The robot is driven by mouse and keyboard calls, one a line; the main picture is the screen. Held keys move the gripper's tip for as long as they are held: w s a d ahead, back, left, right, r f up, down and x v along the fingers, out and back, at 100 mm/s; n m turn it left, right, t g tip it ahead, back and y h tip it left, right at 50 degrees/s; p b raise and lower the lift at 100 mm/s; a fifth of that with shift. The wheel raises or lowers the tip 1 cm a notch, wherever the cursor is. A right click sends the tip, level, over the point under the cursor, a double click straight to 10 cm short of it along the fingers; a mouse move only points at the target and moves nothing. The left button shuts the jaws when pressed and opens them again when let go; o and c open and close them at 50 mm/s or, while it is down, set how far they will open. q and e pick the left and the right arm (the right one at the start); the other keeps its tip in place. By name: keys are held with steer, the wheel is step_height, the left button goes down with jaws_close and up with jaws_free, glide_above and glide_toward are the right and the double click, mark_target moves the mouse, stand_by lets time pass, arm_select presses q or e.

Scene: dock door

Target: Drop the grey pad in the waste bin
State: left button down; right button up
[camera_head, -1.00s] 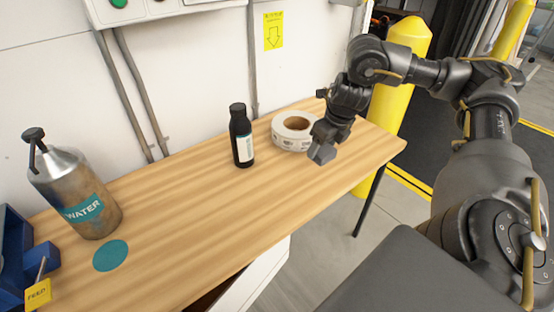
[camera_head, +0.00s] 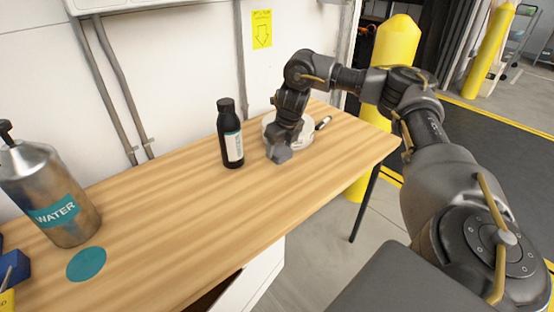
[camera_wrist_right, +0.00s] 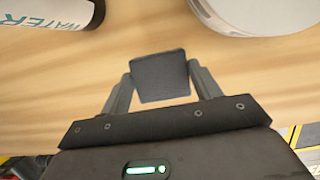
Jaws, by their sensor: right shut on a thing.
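The grey pad (camera_wrist_right: 160,76) is a small dark grey square between the fingers of my right gripper in the right wrist view. My right gripper (camera_head: 279,152) is shut on it above the wooden table, in front of the white tape roll and right of the black bottle in the head view. The pad shows there as a grey block (camera_head: 279,154) at the fingertips. No waste bin shows in these frames. My left gripper is out of view.
A black bottle (camera_head: 230,135), a white roll (camera_head: 303,137) and a dark marker-like item (camera_head: 323,123) stand or lie on the table (camera_head: 190,210). A water flask (camera_head: 55,195) and teal disc (camera_head: 87,264) are at left. A yellow bollard (camera_head: 398,50) stands behind the table.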

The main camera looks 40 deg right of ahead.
mark_target(279, 150)
steer(key=shift+x, duration=1.75)
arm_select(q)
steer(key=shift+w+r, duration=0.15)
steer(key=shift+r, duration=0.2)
arm_select(e)
steer(key=shift+f, duration=0.35)
steer(key=o, duration=1)
steer(key=shift+f, duration=0.15)
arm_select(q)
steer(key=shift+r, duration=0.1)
arm_select(e)
steer(key=v, duration=0.6)
steer(key=shift+r, duration=0.4)
steer(key=p+v, duration=0.2)
steer(key=v, duration=0.3)
steer(key=shift+a, duration=0.1)
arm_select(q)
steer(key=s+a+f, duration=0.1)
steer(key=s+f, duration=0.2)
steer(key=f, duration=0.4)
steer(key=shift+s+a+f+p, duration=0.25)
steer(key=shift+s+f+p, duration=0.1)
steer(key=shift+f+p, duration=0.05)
arm_select(e)
steer(key=shift+s+r, duration=0.1)
steer(key=shift+r, duration=0.15)
